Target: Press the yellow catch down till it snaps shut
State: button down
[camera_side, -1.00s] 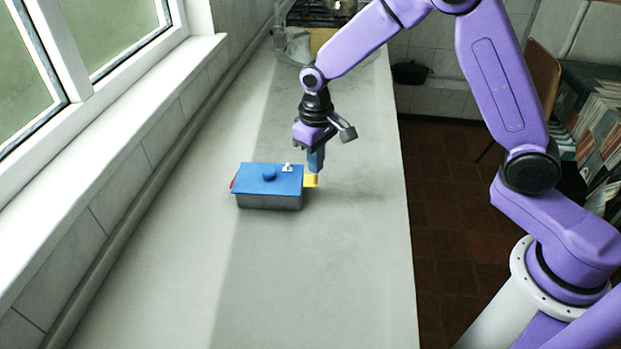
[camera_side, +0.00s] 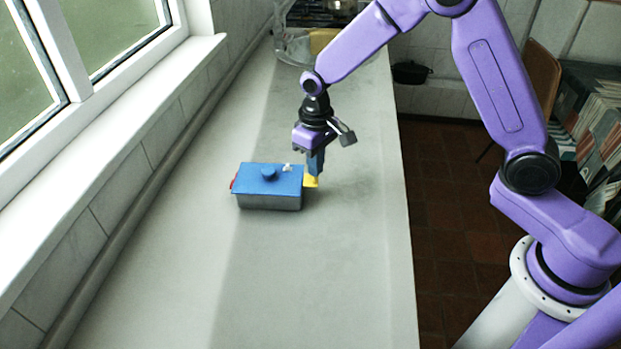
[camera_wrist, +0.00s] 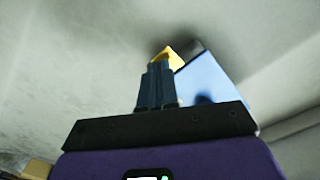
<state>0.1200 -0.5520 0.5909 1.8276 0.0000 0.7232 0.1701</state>
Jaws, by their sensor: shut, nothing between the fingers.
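A grey enamel box (camera_side: 268,201) with a blue lid (camera_side: 255,180) stands on the counter. The lid has a round blue knob (camera_side: 269,173) and a small white piece (camera_side: 287,167). The yellow catch (camera_side: 311,183) sticks out at the box's right end and slopes downward. My gripper (camera_side: 316,174) is shut with nothing between its fingers, pointing down, its tips at the catch. In the wrist view the catch (camera_wrist: 173,53) shows just past my fingertips (camera_wrist: 159,64), beside the blue lid (camera_wrist: 212,88). I cannot tell whether the catch is snapped shut.
A red piece (camera_side: 233,184) shows at the box's left end. A clear container (camera_side: 298,46) stands at the counter's far end. The pale counter (camera_side: 300,280) is free in front of the box. A window sill (camera_side: 120,118) runs along the left.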

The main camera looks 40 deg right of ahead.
aim_at(317, 182)
jog(key=shift+f, duration=1.3)
jog(key=shift+r, duration=0.15)
dwell(0.5)
jog(key=shift+r, duration=3.4)
jog(key=shift+s+r, duration=0.2)
jog(key=shift+s, duration=0.15)
jog(key=s+d+r+n, duration=0.2)
jog(key=s+d+n, duration=0.1)
jog(key=s, duration=0.7)
jog(key=s+d+r+n, duration=0.2)
jog(key=s+d+n, duration=0.1)
jog(key=s, duration=0.7)
jog(key=s+d+r+n, duration=0.1)
jog(key=s+d+n, duration=0.2)
jog(key=s, duration=0.8)
jog(key=shift+r+n, duration=0.3)
jog(key=shift+r, duration=0.1)
